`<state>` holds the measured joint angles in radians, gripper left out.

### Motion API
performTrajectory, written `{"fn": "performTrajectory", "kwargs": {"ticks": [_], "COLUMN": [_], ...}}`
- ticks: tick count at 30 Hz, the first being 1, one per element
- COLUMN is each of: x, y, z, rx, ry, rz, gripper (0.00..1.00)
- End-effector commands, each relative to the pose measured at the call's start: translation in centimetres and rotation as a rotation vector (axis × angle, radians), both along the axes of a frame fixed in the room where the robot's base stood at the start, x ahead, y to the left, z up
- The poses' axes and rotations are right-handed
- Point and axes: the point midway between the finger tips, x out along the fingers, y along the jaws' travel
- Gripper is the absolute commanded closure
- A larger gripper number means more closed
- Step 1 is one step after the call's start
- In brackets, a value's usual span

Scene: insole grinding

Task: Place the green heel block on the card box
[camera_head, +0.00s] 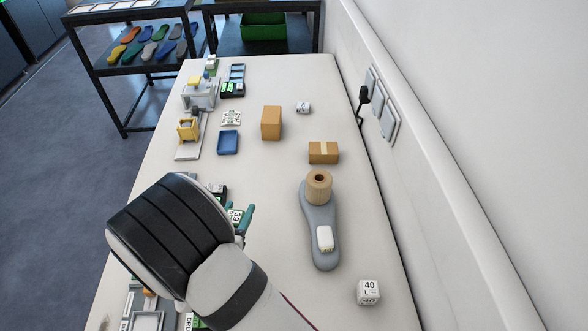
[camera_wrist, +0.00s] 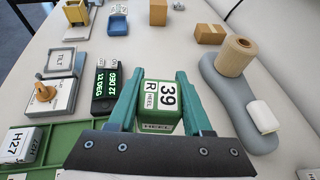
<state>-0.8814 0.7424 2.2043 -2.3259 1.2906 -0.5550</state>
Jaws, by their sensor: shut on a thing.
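The green heel block (camera_wrist: 158,104), labelled "39 R HEEL", is between the teal fingers of my gripper (camera_wrist: 156,84) in the wrist view. My gripper is shut on it. In the head view my wrist hides most of the gripper (camera_head: 239,216), and only the block's white "39" label (camera_head: 235,216) shows clearly. A low brown card box with a pale tape strip (camera_head: 323,152) stands on the table toward the back right, apart from the block. It also shows in the wrist view (camera_wrist: 210,34). A taller plain brown box (camera_head: 271,122) stands behind it to the left.
A grey insole shape (camera_head: 322,253) bearing a tan roll (camera_head: 319,188) and a white block lies right of my gripper. A white "40 L" cube (camera_head: 369,291) is near the front right. A blue tray (camera_head: 228,142) and a digital angle display (camera_wrist: 106,88) stand left. The wall bounds the right.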

Motion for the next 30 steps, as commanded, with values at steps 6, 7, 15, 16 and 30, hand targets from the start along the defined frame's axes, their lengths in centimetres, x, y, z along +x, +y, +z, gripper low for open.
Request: {"fn": "performTrajectory", "kwargs": {"ticks": [6, 7, 15, 16, 30], "x": [8.8, 10.3, 23.9, 25.0, 30.3], "y": [-2.4, -3.0, -13.7, -15.2, -24.5], "z": [-0.7, -0.7, 1.7, 2.1, 0.8], "rx": [0.004, 0.003, 0.002, 0.000, -0.001], "ry": [-0.003, -0.003, -0.005, -0.003, 0.005], "rz": [-0.081, -0.090, -0.160, -0.165, -0.181], "gripper": [1.00, 1.00, 1.00, 1.00, 1.00]}}
